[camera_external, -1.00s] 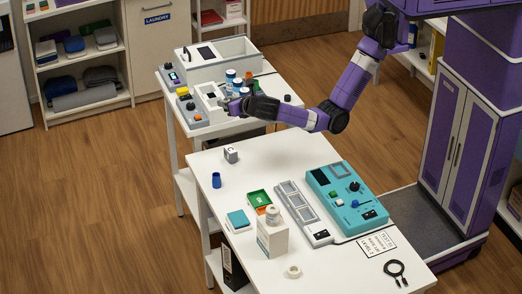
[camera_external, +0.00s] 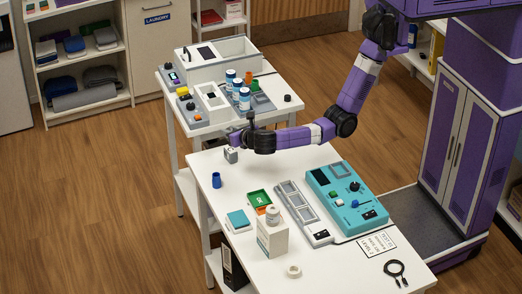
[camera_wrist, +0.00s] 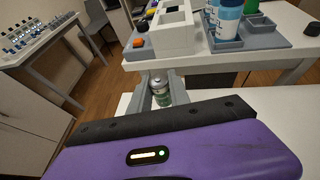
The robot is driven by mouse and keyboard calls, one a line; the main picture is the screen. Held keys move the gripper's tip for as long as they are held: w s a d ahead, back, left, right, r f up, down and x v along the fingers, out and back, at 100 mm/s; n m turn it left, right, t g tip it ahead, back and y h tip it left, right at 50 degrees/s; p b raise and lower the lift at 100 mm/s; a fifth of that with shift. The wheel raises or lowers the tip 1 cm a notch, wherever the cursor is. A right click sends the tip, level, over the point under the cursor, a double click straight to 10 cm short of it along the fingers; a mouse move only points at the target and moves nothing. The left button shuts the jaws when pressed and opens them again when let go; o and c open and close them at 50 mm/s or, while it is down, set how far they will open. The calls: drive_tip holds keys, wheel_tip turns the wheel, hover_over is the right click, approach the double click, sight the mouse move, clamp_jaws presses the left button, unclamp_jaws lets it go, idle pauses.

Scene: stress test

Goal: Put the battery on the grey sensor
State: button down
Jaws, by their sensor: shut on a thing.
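In the external view the gripper is over the far left end of the near white table, and I cannot make out the battery there. The block is not clear in the wrist view.
A blue cup (camera_external: 216,180), a white box (camera_external: 272,237), a teal console (camera_external: 346,196) and a grey slotted tray (camera_external: 303,212) are on the near table. The far table (camera_external: 205,129) holds several blue-and-white bottles (camera_external: 238,88) and grey boxes.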

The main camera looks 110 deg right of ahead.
sight(230, 149)
drive_tip(key=shift+f, duration=2.2)
drive_tip(key=shift+f, duration=0.1)
drive_tip(key=c, duration=1.2)
unclamp_jaws()
drive_tip(key=shift+c, duration=0.2)
drive_tip(key=shift+a+r, duration=0.2)
drive_tip(key=v, duration=1.1)
drive_tip(key=shift+a+b, duration=0.25)
drive_tip(key=shift+b, duration=0.15)
drive_tip(key=shift+s, duration=0.1)
